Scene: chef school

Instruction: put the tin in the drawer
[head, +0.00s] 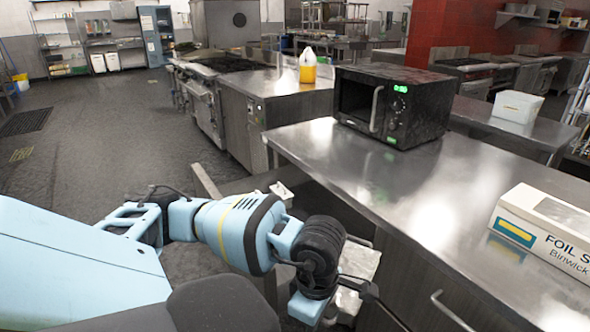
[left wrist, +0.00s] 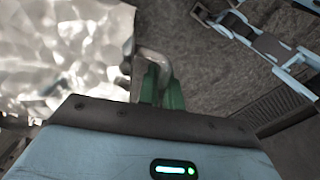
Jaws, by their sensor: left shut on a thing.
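My left gripper (left wrist: 160,85) has green fingers, shut on a curved grey metal piece (left wrist: 153,60) that looks like a handle. A shiny, mottled silvery surface (left wrist: 60,50) lies beside it in the left wrist view. In the head view a similar silvery panel (head: 357,268) shows below the counter edge, beyond my left wrist; it may be part of an open drawer, but my arm hides much of it. The left fingers are hidden in the head view. I cannot make out a tin in either view. My right gripper is not in view.
The steel counter (head: 440,190) carries a black microwave (head: 395,103) and a foil box (head: 545,235). A cabinet handle (head: 452,312) sticks out below its front edge. A yellow-filled jug (head: 307,68) stands on the further counter. Open floor (head: 90,130) lies at left.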

